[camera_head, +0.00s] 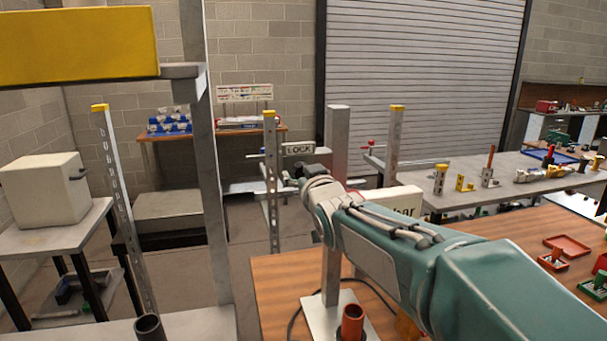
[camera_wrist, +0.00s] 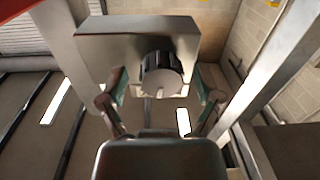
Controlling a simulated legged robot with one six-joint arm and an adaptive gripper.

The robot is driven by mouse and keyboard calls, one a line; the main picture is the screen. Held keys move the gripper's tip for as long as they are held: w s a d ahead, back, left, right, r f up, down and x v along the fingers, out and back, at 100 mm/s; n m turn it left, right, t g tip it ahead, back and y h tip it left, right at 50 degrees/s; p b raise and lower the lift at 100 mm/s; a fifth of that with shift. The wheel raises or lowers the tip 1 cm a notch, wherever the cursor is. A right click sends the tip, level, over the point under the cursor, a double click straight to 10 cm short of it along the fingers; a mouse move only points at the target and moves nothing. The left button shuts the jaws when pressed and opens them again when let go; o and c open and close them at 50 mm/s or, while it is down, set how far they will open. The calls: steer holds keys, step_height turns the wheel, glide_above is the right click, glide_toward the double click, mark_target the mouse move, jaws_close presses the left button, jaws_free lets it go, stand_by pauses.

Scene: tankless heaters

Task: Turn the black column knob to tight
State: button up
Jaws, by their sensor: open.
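The black knob (camera_wrist: 161,76) is a short ribbed cylinder with a grey face. It sits on the underside or front of a grey metal block (camera_wrist: 120,42) in the wrist view. My gripper (camera_wrist: 163,92) is open, with one finger at each side of the knob. Gaps show between both fingers and the knob, and nothing is held. There the knob and fingers are too small or hidden to make out clearly.
A grey upright post (camera_head: 340,130) stands just behind my wrist, and yellow-capped posts (camera_head: 271,160) stand near it. A wooden table (camera_head: 275,285) with a brown cup-like tube (camera_head: 352,322) lies below the arm. A workbench (camera_head: 505,170) with fittings stands at right.

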steer(key=c, duration=1.2)
steer(key=shift+o, duration=0.2)
steer(key=m, duration=0.4)
steer(key=shift+m, duration=0.4)
steer(key=m, duration=0.5)
steer(key=shift+m, duration=0.3)
steer(key=m, duration=0.5)
steer(key=shift+m+t, duration=0.3)
steer(key=shift+f+m+h, duration=0.15)
steer(key=shift+m+h, duration=0.25)
steer(key=shift+m, duration=1.6)
steer(key=shift+f, duration=0.1)
